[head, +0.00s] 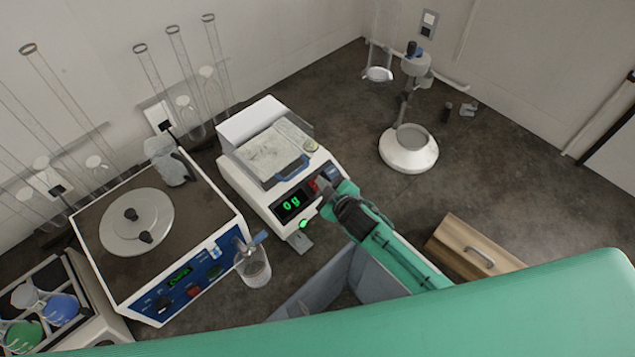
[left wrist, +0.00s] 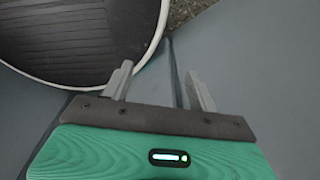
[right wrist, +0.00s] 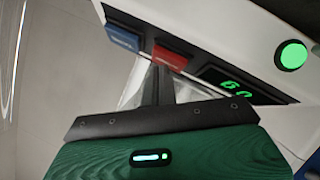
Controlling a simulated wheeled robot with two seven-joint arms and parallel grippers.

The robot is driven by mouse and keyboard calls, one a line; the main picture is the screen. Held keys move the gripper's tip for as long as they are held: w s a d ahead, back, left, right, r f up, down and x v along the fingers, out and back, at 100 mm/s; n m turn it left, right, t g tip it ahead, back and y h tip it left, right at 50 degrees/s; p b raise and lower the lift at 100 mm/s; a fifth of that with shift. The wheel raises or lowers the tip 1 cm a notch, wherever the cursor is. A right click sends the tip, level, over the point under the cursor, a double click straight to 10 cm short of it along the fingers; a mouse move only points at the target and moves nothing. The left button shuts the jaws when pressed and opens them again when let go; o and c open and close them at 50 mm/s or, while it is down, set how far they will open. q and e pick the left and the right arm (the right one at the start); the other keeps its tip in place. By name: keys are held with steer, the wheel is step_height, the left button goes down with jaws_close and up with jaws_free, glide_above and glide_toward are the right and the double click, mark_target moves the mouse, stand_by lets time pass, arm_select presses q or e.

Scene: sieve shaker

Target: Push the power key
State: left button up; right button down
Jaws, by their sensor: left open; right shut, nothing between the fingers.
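The white balance (head: 262,195) stands on the bench with a green "0 g" reading on its front display (head: 291,206). Its front panel has a red key (right wrist: 170,56), a blue key (right wrist: 124,38) and a lit round green button (right wrist: 291,54). I cannot read the key labels. My right gripper (head: 321,184) is shut and empty, its fingertips at the red key; the right wrist view shows the tips just at the key's edge, and I cannot tell whether they touch. My left gripper (left wrist: 158,84) is open and empty, away from the balance.
The sieve shaker (head: 158,246) with its own lit display stands left of the balance, a clear beaker (head: 254,268) between them in front. A stand with a white round base (head: 408,150) is at the back.

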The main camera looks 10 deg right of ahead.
steer(key=shift+f, duration=0.15)
steer(key=shift+s+d+r+p, duration=0.15)
steer(key=shift+s+r+p, duration=0.1)
steer(key=shift+r+p, duration=0.45)
steer(key=shift+d+r+p, duration=0.1)
steer(key=shift+r+p, duration=0.35)
steer(key=shift+p, duration=0.1)
steer(key=r+p, duration=0.1)
steer(key=s+d+r+p, duration=0.1)
steer(key=r+p, duration=0.1)
steer(key=s+r+p, duration=0.1)
steer(key=shift+d+r, duration=0.15)
steer(key=shift+r, duration=0.1)
